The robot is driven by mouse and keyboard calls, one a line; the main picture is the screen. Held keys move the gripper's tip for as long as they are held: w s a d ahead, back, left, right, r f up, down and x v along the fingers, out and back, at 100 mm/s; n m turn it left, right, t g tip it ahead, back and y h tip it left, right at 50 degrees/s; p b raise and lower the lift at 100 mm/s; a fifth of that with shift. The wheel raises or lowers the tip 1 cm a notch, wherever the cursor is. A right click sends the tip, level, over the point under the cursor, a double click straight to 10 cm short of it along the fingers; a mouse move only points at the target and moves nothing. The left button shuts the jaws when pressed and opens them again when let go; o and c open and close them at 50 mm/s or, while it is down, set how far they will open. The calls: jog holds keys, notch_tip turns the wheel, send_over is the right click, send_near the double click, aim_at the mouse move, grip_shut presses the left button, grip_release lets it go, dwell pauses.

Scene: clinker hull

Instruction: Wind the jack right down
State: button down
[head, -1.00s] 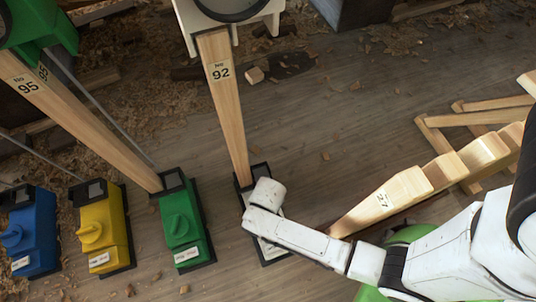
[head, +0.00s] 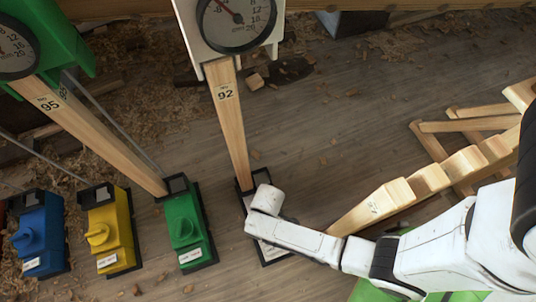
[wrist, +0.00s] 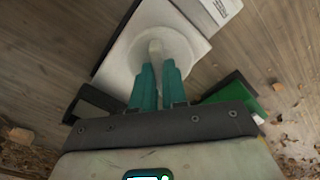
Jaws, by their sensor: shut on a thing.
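The white jack (wrist: 118,66) stands on a black base at the foot of the wooden post marked 92 (head: 228,120). In the head view my wrist covers most of it. In the wrist view its pale knob with a raised grip bar (wrist: 155,48) sits on a round boss. My gripper (wrist: 156,70) has its two teal fingers closed on that bar from either side. A white dial gauge (head: 238,18) with a red needle tops the post; the needle points to the upper left.
Green (head: 186,235), yellow (head: 108,232) and blue (head: 40,238) jacks stand in a row at left. A post marked 95 (head: 95,130) leans above the green one. Notched timber (head: 385,205) lies under my arm at right. Shavings litter the boards.

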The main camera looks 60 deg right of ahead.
jog(key=n+p, duration=0.2)
jog(key=n, duration=0.1)
jog(key=shift+r+n, duration=0.15)
jog(key=shift+n, duration=0.15)
jog(key=shift+n+p, duration=0.9)
jog(key=shift+n, duration=0.7)
jog(key=shift+f, duration=0.2)
jog(key=c, duration=1.2)
grip_release()
jog(key=shift+o, duration=0.2)
notch_tip(320, 180, up, 11)
jog(key=p, duration=0.5)
jog(key=shift+p, duration=0.35)
jog(key=shift+f, duration=0.1)
